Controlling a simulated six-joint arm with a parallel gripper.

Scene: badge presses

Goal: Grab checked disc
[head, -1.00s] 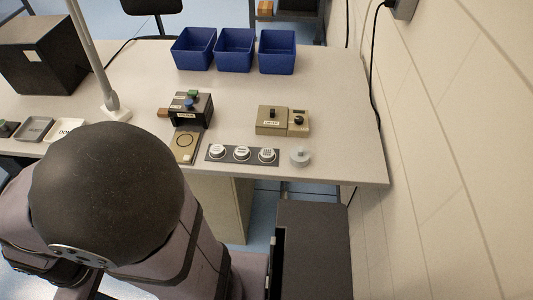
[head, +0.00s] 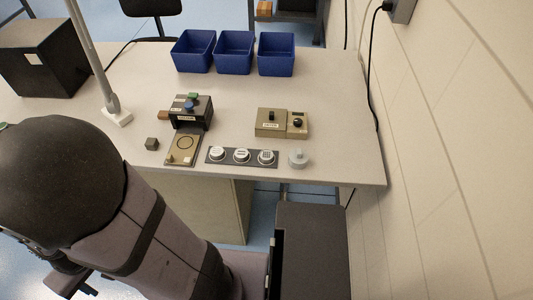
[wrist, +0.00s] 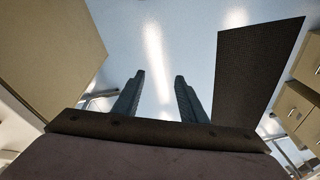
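Three round white-rimmed discs sit in a row on a dark strip (head: 229,158) near the table's front edge. The right one looks like the checked disc (head: 266,157), with a grid-like face. The middle disc (head: 241,155) seems striped; the left disc (head: 217,153) has a mark too small to read. My gripper shows in the wrist view (wrist: 158,88) with its two dark fingers apart and nothing between them. It points at the floor, away from the discs. In the head view my arm fills the lower left, well left of the strip.
A dark press (head: 190,112) with a tan plate in front stands left of the strip. A tan control box (head: 281,123) is behind it, and a grey knobbed piece (head: 298,159) lies right. Blue bins (head: 235,52) stand at the back. A lamp post (head: 112,92) rises at left.

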